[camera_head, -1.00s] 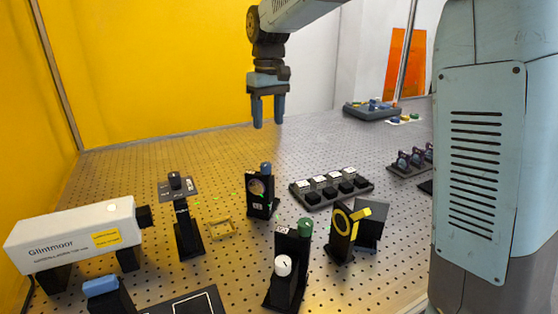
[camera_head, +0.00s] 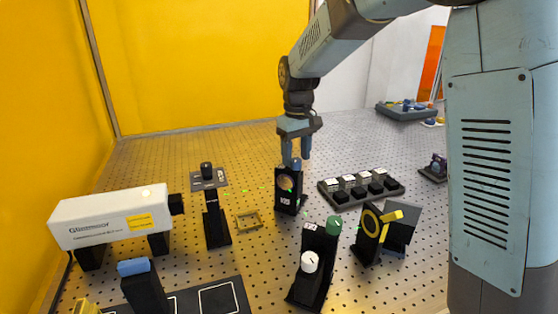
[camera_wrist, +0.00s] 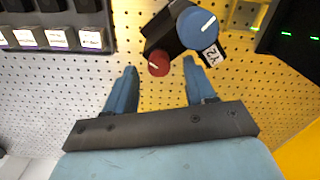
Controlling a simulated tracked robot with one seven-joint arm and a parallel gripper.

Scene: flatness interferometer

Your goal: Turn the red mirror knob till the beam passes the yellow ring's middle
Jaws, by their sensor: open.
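The red knob (camera_wrist: 158,64) shows in the wrist view, low on a dark mirror mount, with a white pointer line. A larger blue knob (camera_wrist: 197,27) with a "Y2" tag is beside it. My gripper (camera_wrist: 160,70) is open, its fingertips on either side of the red knob; I cannot tell whether they touch it. In the head view my gripper (camera_head: 296,157) points down at the top of the mirror mount (camera_head: 287,191), where the red knob is hidden. The yellow ring (camera_head: 371,221) stands on a black post to the right. Green beam dashes (camera_head: 251,190) show near the mount.
A white laser box (camera_head: 110,216) is at the left. A post with green and white knobs (camera_head: 314,262) stands in front. A black block with several switches (camera_head: 361,187) lies right of the mount. A small brass frame (camera_head: 247,221) lies left of it.

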